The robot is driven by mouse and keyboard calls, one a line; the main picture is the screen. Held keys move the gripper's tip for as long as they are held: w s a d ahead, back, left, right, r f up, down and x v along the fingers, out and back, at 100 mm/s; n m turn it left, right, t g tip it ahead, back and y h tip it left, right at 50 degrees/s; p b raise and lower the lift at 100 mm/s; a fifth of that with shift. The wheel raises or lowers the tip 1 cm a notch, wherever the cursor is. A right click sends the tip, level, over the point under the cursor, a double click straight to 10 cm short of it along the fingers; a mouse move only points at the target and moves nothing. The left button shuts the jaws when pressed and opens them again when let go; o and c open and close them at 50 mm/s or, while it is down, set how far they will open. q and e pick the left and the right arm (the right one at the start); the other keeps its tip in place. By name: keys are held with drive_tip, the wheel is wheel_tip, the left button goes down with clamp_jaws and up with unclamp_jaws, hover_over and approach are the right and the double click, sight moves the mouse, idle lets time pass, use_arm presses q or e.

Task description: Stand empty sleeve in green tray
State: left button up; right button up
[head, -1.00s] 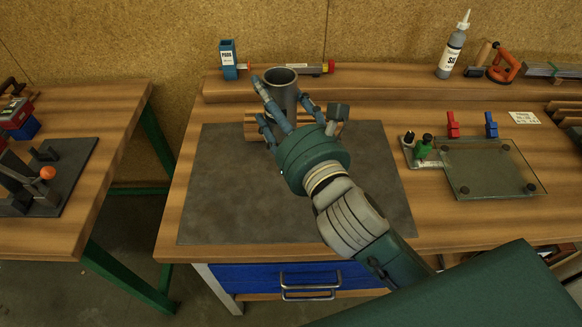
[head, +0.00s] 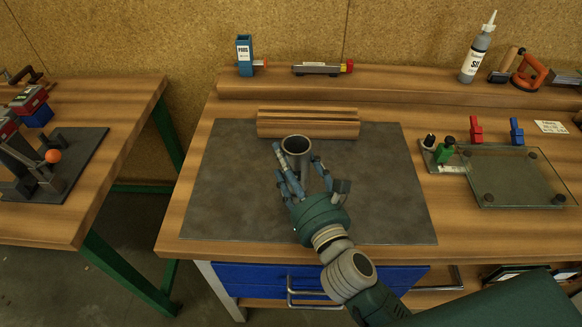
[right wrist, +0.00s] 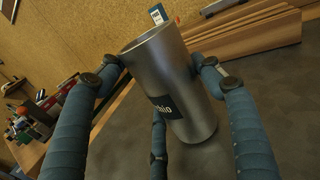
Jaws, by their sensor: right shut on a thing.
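A grey metal sleeve (head: 297,146) with an open top is held over the dark mat, in front of a wooden block. In the right wrist view the sleeve (right wrist: 185,95) fills the middle and carries a dark label with partly hidden white lettering. My right gripper (head: 300,180) has its blue fingers shut around the sleeve's sides. The right wrist view shows the fingers on both sides of it. I cannot tell whether its base touches the mat. I see no green tray in these frames. My left gripper is out of view.
The dark mat (head: 230,190) is otherwise clear. The wooden block (head: 308,124) lies at its back edge. A blue box (head: 245,55) and a glue bottle (head: 478,55) stand on the rear ledge. A glass plate fixture (head: 515,178) lies right; another bench (head: 60,222) stands left.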

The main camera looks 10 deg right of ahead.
drive_tip(key=shift+f, duration=0.15)
drive_tip(key=shift+f, duration=0.2)
drive_tip(key=o, duration=1.2)
drive_tip(key=shift+o, duration=0.2)
